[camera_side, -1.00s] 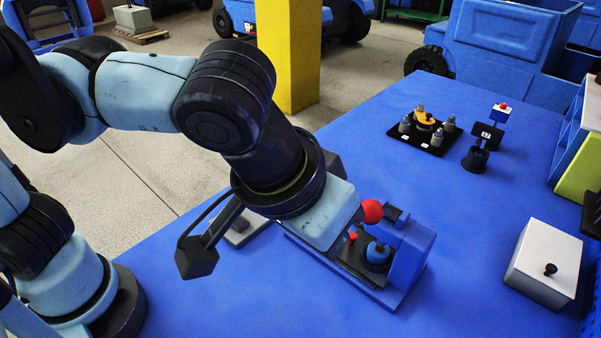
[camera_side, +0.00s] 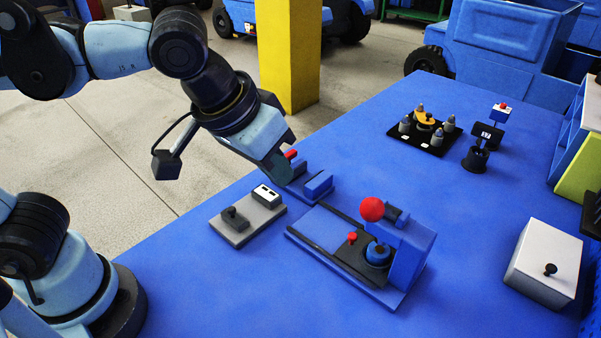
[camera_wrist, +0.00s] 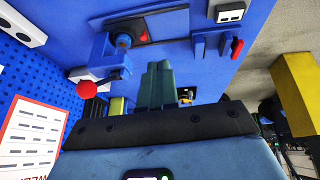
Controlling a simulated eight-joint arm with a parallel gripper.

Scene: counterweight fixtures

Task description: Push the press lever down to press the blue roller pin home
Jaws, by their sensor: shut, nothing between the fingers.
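The press (camera_side: 408,252) is a blue block on a blue base with a black slide. Its press lever ends in a red ball (camera_side: 372,209), which stands out beside the top of the block; the ball also shows in the wrist view (camera_wrist: 86,89). The blue roller pin (camera_side: 377,254) sits in the black part below the ball, and also shows in the wrist view (camera_wrist: 123,40). How deep it sits I cannot tell. My gripper (camera_side: 282,172) is shut and empty, behind and left of the press, apart from the lever. Its green fingers show in the wrist view (camera_wrist: 158,72).
A blue fixture with a red handle (camera_side: 291,154) stands close by my gripper. A grey plate with a black knob (camera_side: 246,217) lies left of the press. A black plate with several posts (camera_side: 422,134) and a white box (camera_side: 545,262) stand further right. The tabletop between is clear.

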